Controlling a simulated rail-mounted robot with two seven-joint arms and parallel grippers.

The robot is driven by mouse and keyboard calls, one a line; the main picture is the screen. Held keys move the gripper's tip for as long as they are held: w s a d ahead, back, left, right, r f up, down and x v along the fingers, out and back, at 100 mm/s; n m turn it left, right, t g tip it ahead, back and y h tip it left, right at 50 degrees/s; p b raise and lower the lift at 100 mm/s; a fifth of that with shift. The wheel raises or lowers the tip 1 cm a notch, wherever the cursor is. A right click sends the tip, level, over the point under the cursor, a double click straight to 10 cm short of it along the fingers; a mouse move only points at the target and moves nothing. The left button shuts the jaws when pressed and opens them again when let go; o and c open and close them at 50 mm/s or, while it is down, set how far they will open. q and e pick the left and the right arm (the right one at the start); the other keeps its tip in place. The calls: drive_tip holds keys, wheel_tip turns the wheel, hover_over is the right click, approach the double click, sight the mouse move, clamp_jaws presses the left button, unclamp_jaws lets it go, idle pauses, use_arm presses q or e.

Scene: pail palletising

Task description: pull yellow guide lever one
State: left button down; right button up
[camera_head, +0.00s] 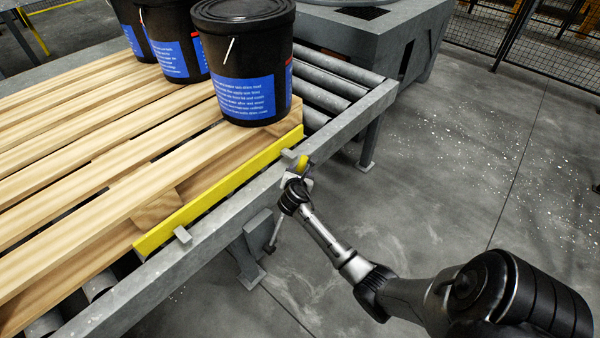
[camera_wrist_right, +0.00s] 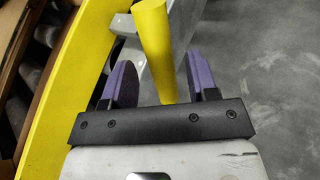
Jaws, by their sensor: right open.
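The yellow lever (camera_head: 302,162) is a short round handle at the right side of the conveyor frame, near the end of the yellow guide bar (camera_head: 215,192). In the right wrist view the lever (camera_wrist_right: 154,42) stands between the two purple fingers of my right gripper (camera_wrist_right: 160,66). The fingers are open, with a visible gap on each side of the lever. In the head view my right gripper (camera_head: 298,174) is at the lever and partly covers it. The guide bar (camera_wrist_right: 75,65) runs along the left of the wrist view. My left gripper is out of view.
A wooden pallet (camera_head: 70,190) lies on the roller conveyor, with black pails (camera_head: 245,50) at its back. The grey conveyor rail (camera_head: 215,235) runs beside the guide bar. The floor (camera_head: 470,170) to the right is open up to a mesh fence (camera_head: 540,40).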

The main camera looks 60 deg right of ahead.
drive_tip(key=shift+b+x, duration=0.85)
drive_tip(key=shift+x, duration=1.35)
drive_tip(key=shift+c, duration=0.5)
drive_tip(key=c, duration=0.3)
clamp_jaws()
